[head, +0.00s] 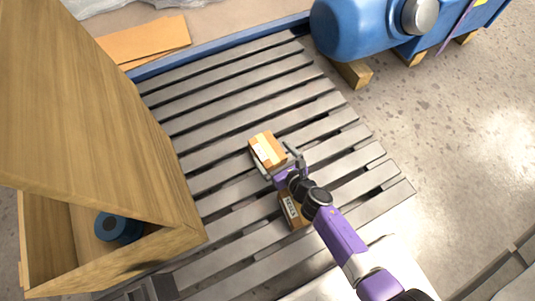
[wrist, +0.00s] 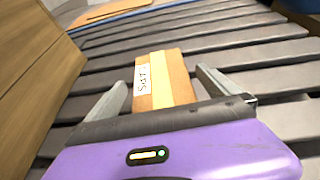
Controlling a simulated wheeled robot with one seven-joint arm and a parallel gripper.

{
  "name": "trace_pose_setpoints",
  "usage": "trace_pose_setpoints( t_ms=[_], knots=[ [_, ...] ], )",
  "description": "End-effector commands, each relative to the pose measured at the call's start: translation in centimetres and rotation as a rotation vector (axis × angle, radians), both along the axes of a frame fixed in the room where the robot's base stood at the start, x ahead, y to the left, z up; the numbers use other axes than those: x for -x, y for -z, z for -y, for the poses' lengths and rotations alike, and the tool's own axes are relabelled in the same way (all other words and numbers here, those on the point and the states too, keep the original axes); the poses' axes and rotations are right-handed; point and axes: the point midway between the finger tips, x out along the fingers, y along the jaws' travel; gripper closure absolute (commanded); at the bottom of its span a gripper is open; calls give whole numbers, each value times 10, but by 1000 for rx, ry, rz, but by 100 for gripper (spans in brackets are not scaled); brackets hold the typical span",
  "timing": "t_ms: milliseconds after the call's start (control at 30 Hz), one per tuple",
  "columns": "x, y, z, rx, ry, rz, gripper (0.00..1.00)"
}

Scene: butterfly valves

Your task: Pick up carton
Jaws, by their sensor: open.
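A small brown carton (head: 268,149) with a white label and a pale tape strip lies on the grey slatted surface in the head view. It also shows in the wrist view (wrist: 172,79), where its label has dark lettering. My gripper (head: 278,160) is open, with one finger on each side of the carton. In the wrist view my gripper (wrist: 162,88) has its fingers apart from the carton's sides, with a gap on the right. The carton's near end is partly hidden behind the gripper body. A second brown carton (head: 291,209) with a white label lies beneath or beside my arm.
A wooden crate (head: 110,120) with a raised lid stands at left, holding a dark blue round object (head: 118,227). A blue tank (head: 360,25) on wooden blocks is at upper right. Orange-brown cardboard (head: 147,42) lies beyond the blue edge. The slats (head: 250,90) beyond the carton are clear.

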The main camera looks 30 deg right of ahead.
Motion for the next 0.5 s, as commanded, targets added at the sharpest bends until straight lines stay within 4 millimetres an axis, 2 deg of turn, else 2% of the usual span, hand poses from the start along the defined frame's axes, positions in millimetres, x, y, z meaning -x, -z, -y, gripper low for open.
trace_pose_setpoints(
  t_ms=[200,500],
  knots=[
    [-30,14,-2,-2,1,2,0],
    [-38,16,-3,-2,1,1,0]
  ],
)
